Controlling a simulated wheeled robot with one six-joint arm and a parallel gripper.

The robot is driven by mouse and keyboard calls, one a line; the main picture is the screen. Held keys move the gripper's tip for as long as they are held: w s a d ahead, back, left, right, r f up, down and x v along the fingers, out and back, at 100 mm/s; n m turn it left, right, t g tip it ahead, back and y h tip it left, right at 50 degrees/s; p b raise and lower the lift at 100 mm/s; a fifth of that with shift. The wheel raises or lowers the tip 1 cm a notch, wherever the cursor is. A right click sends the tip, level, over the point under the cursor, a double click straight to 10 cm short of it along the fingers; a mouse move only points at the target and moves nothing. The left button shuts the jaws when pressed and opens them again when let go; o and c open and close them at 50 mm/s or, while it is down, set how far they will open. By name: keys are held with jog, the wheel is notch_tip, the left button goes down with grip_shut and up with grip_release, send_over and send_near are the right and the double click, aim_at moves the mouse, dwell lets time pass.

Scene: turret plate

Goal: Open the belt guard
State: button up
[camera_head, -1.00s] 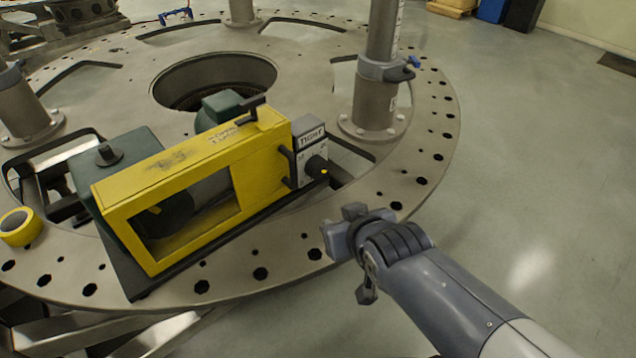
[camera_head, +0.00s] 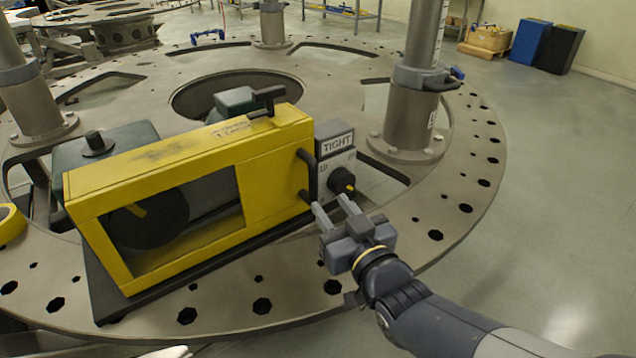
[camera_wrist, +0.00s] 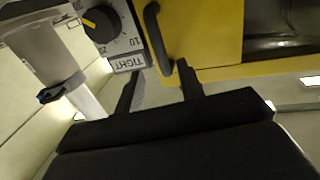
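The yellow belt guard (camera_head: 185,160) stands over the machine on the turret plate and looks closed. Through its front window a dark pulley (camera_head: 150,218) shows. A black handle (camera_head: 308,175) is on its right end. It also shows in the wrist view (camera_wrist: 157,38), close ahead of the fingers, on the yellow guard (camera_wrist: 205,35). My gripper (camera_head: 330,213) is open and empty, just in front of and below the handle. In the wrist view its two fingers (camera_wrist: 162,85) are apart, with nothing between them; contact with the handle cannot be told.
A grey box marked TIGHT with a black knob (camera_head: 341,180) sits right beside the handle. A steel post (camera_head: 410,115) stands behind it on the turret plate (camera_head: 470,165). A yellow tape roll (camera_head: 10,224) lies at left. The floor at right is clear.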

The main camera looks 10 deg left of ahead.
aim_at(315, 184)
jog(key=x, duration=0.9)
jog(key=shift+p, duration=0.35)
jog(key=shift+s, duration=0.1)
grip_shut()
